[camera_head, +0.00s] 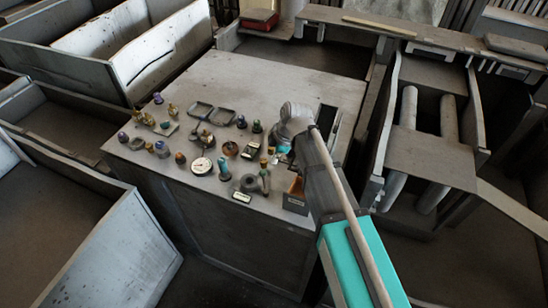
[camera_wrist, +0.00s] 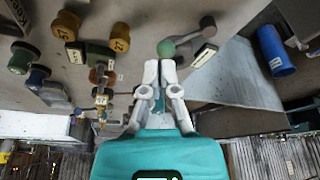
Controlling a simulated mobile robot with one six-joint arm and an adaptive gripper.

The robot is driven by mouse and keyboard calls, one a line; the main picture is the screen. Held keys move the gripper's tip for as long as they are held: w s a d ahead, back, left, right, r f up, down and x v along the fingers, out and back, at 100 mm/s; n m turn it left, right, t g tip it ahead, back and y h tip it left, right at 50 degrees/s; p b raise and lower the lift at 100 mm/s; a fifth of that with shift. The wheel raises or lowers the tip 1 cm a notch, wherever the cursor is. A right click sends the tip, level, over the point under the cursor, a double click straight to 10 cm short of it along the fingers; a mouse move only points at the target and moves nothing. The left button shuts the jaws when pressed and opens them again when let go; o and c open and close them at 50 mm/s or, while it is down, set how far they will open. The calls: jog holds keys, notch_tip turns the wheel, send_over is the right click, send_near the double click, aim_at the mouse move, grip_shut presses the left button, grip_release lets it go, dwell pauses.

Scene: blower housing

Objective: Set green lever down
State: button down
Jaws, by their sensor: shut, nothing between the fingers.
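The green lever shows in the wrist view as a green ball (camera_wrist: 166,48) on a grey arm that runs up and right to a round grey end (camera_wrist: 207,24). It lies at the tabletop, just beyond my fingertips. My gripper (camera_wrist: 160,66) is shut and empty, its two pale fingers together below the ball. I cannot tell whether the tips touch it. In the head view my gripper (camera_head: 284,149) is over the right part of the grey table, partly hidden by my arm. I cannot single out the lever there with certainty.
Several small knobs and dials crowd the grey table (camera_head: 290,80), including a white gauge (camera_head: 202,165). An orange-brown box (camera_head: 296,196) stands at its front right edge. In the wrist view, gold knobs (camera_wrist: 120,37) are left and a blue cylinder (camera_wrist: 275,51) is right. The table's back is clear.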

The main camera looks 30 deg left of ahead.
jog(key=shift+p+v, duration=2)
jog(key=shift+v, duration=0.4)
jog(key=shift+w, duration=0.1)
jog(key=w+d+f+m+t, duration=0.1)
jog(key=w+d+m, duration=0.25)
jog(key=d, duration=0.55)
jog(key=w+d+m+h+b, duration=0.15)
jog(key=d+m, duration=0.25)
jog(key=d, duration=0.4)
jog(key=w+d+f+m+t+y, duration=0.1)
jog(key=w+d+m, duration=0.25)
jog(key=d, duration=0.55)
jog(key=s+d+m+h, duration=0.1)
jog(key=s+d+m, duration=0.1)
jog(key=d+m, duration=0.5)
jog(key=s+d+f+m+h+b, duration=0.1)
jog(key=d+m, duration=0.6)
jog(key=d, duration=1.1)
jog(key=shift+s, duration=0.45)
jog(key=shift+f, duration=0.15)
